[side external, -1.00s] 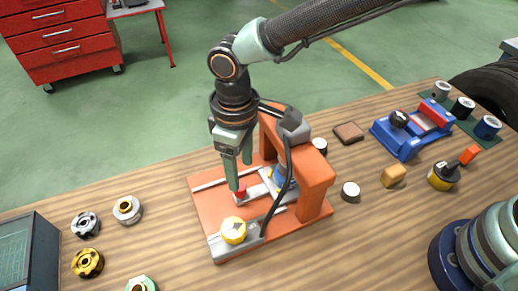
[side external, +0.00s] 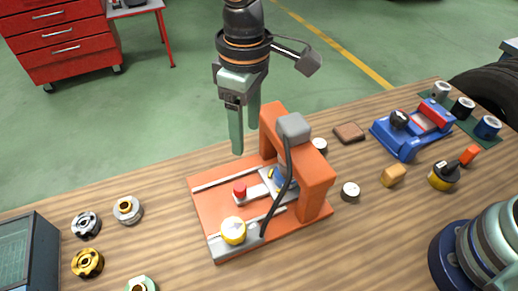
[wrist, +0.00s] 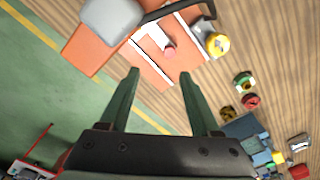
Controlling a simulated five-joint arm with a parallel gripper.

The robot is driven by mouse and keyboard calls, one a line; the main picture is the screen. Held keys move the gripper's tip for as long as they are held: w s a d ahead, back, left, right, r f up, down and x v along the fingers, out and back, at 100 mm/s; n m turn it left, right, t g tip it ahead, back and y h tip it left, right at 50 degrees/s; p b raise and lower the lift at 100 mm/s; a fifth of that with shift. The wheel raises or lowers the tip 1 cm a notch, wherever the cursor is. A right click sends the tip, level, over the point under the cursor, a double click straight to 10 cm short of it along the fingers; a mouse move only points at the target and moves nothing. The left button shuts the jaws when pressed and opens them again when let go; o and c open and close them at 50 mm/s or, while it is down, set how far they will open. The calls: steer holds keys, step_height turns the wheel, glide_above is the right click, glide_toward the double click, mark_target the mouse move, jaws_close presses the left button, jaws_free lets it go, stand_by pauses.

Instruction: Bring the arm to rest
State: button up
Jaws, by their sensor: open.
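My gripper (side external: 245,143) hangs above the back left part of the orange machine, with its two green fingers pointing down. It is open, with nothing between the fingers, and apart from the machine. In the wrist view my gripper (wrist: 160,85) shows its fingers spread. The orange machine (side external: 319,176) stands on the wooden bench, with an arch, a red button (side external: 240,189) and a yellow-rimmed dial (side external: 233,231) on its base. In the wrist view the red button (wrist: 169,52) lies beyond the fingertips.
Several ring-shaped parts (side external: 128,209) lie at the left of the bench (side external: 168,180). The air above the green floor (side external: 170,110) behind the bench is clear.

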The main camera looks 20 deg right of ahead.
steer(key=d+r, duration=0.1)
steer(key=d, duration=0.2)
steer(key=w+d+r+m, duration=0.1)
steer(key=d+r, duration=0.1)
steer(key=d, duration=0.1)
steer(key=w+d+r+m+t, duration=0.1)
steer(key=d+r, duration=0.1)
steer(key=d, duration=0.1)
steer(key=shift+w+d+y, duration=0.1)
steer(key=shift+d+y, duration=0.1)
steer(key=shift+y, duration=0.1)
steer(key=s+d+r+m+t, duration=0.1)
steer(key=s+d+m+t, duration=0.1)
steer(key=d, duration=0.9)
steer(key=s+d+r+m+t, duration=0.1)
steer(key=s+d+m, duration=0.3)
steer(key=d, duration=0.8)
steer(key=shift+s+m+t+h, duration=0.4)
steer(key=shift+s+t, duration=0.25)
steer(key=shift+t, duration=0.05)
